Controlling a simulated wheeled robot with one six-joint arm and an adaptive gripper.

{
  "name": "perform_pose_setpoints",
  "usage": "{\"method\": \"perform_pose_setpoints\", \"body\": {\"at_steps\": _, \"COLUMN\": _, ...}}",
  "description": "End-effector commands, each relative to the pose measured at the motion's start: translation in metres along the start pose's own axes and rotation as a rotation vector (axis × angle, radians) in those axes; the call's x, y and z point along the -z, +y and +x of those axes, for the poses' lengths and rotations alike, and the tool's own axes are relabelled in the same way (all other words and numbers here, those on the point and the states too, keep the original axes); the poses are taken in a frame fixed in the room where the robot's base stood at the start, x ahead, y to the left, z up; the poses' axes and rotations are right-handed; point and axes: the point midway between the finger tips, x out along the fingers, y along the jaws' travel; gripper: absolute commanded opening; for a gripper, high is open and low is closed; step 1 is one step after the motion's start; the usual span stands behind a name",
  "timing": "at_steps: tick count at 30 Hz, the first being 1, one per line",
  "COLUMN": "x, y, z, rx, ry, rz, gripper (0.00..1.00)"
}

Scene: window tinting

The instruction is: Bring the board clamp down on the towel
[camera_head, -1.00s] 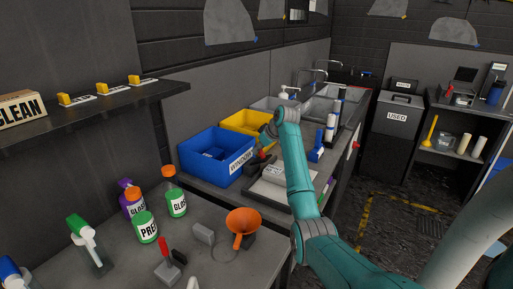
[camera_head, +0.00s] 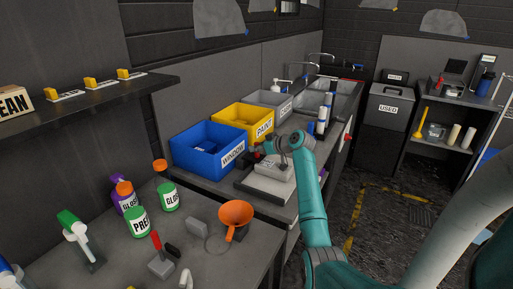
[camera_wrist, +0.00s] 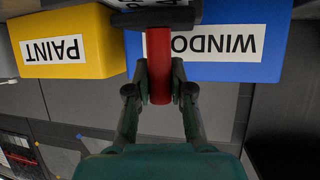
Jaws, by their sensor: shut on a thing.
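In the wrist view my gripper (camera_wrist: 159,82) is shut on an upright-looking red handle (camera_wrist: 158,48). A dark bar (camera_wrist: 155,18) crosses the handle's far end; I take these to be parts of the board clamp. In the head view my gripper (camera_head: 262,150) is over the dark board (camera_head: 249,187), at the back of the folded pale grey towel (camera_head: 273,180). The towel lies on the board. My arm and gripper hide most of the clamp, so I cannot tell whether its bar touches the towel.
The blue WINDOW bin (camera_head: 207,163) and yellow PAINT bin (camera_head: 237,117) stand close behind the board. A sink (camera_head: 335,95) is farther along the counter.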

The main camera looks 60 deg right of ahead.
Motion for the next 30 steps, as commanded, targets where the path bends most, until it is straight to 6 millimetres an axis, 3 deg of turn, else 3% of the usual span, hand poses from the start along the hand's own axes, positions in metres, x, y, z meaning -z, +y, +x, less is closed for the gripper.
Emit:
{"method": "perform_pose_setpoints", "body": {"at_steps": 8, "x": -0.001, "y": 0.000, "z": 0.000, "rx": 0.000, "ry": -0.002, "rz": 0.000, "gripper": 0.00}}
{"method": "perform_pose_setpoints", "body": {"at_steps": 9, "x": -0.001, "y": 0.000, "z": 0.000, "rx": 0.000, "ry": -0.002, "rz": 0.000, "gripper": 0.31}}
{"method": "perform_pose_setpoints", "body": {"at_steps": 11, "x": -0.001, "y": 0.000, "z": 0.000, "rx": 0.000, "ry": -0.002, "rz": 0.000, "gripper": 0.46}}
{"method": "perform_pose_setpoints", "body": {"at_steps": 23, "x": 0.000, "y": 0.001, "z": -0.005, "rx": -0.001, "ry": 0.000, "rz": 0.000, "gripper": 0.47}}
{"method": "perform_pose_setpoints", "body": {"at_steps": 30, "x": -0.001, "y": 0.001, "z": -0.042, "rx": -0.004, "ry": 0.000, "rz": 0.000, "gripper": 0.47}}
